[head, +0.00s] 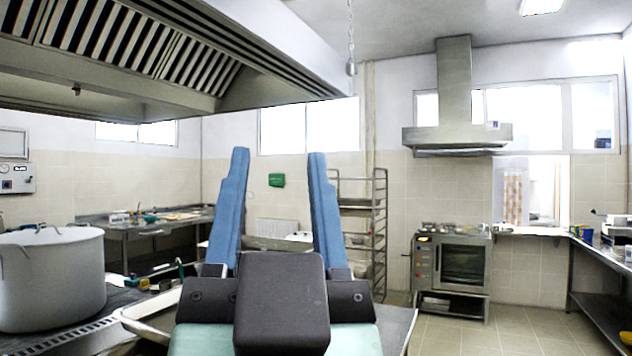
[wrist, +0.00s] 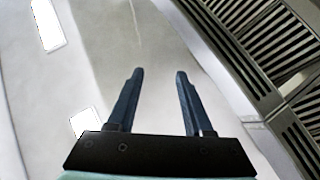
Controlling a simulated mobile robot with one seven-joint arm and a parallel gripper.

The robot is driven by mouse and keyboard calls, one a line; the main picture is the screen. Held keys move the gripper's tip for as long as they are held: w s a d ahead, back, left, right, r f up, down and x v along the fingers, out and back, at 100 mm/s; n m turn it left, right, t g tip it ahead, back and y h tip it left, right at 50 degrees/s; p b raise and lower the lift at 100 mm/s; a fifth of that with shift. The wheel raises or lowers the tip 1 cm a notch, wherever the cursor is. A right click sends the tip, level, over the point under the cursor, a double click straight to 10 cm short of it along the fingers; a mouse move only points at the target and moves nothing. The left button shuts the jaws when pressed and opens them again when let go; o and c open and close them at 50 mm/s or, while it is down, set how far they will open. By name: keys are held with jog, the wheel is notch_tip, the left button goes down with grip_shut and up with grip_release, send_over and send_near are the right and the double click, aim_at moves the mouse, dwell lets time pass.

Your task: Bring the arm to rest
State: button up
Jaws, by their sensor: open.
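My gripper (head: 278,158) stands in the middle of the head view, its two blue fingers pointing up and spread wide apart. It is open, with nothing between the fingers. In the wrist view my gripper (wrist: 158,75) also shows open and empty, with the pale ceiling behind it. The dark gripper body covers the middle of the work surface behind it in the head view.
A large lidded stockpot (head: 52,280) stands at the left. A ventilation hood (head: 190,60) hangs overhead at upper left. A rack (head: 362,215), an oven (head: 452,265) and a smaller hood (head: 457,138) stand farther back. Floor (head: 510,330) is clear at the right.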

jog(key=s+d+r+t+h+p, duration=0.1)
jog(key=s+d+r+h+p, duration=0.1)
jog(key=r+p, duration=0.4)
jog(key=shift+s+d+m+h, duration=0.15)
jog(key=shift+d+m+h, duration=0.25)
jog(key=shift+d+h, duration=0.6)
